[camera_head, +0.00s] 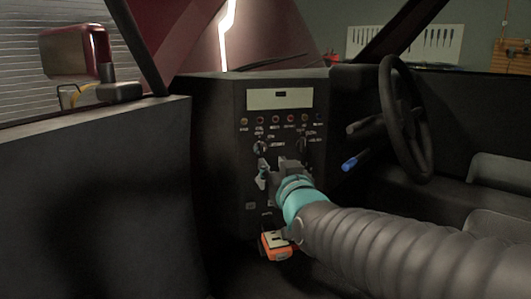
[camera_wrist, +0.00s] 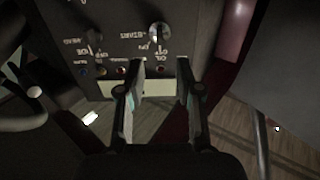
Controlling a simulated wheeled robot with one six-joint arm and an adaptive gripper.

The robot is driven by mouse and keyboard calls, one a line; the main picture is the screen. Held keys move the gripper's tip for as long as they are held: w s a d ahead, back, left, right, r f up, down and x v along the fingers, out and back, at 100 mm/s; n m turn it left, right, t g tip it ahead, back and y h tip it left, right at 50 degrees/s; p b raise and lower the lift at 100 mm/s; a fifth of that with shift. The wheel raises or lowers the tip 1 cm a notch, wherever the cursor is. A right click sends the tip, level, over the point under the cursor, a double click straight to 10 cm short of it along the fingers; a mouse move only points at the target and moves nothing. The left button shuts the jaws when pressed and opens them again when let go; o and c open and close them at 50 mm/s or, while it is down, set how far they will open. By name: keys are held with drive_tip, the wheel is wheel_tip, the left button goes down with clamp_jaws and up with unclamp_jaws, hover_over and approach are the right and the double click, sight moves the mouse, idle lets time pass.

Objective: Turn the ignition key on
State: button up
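The dark control panel (camera_head: 232,190) stands ahead of my gripper. Its upper part carries a round silver switch (camera_head: 261,147) that looks like the ignition, with small labels around it. The switch also shows in the wrist view (camera_wrist: 159,35), upside down, with a pale upright piece that may be the key. My gripper (camera_head: 272,171) is in front of the panel, below the switch in the head view. In the wrist view my gripper (camera_wrist: 159,66) has its two fingers apart with nothing between them. The switch lies beyond the fingertips. I cannot tell whether the fingers touch the panel.
A second knob (camera_head: 301,144) is right of the switch. A row of small coloured buttons (camera_head: 275,120) and a pale display plate (camera_head: 280,99) are above. A steering wheel (camera_head: 405,120) and a blue-tipped lever (camera_head: 350,163) are right. An orange box (camera_head: 276,246) is below my gripper.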

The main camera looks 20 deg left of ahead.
sight(264, 153)
drive_tip(key=p+x, duration=0.1)
drive_tip(key=x, duration=0.7)
drive_tip(key=shift+w, duration=0.2)
clamp_jaws()
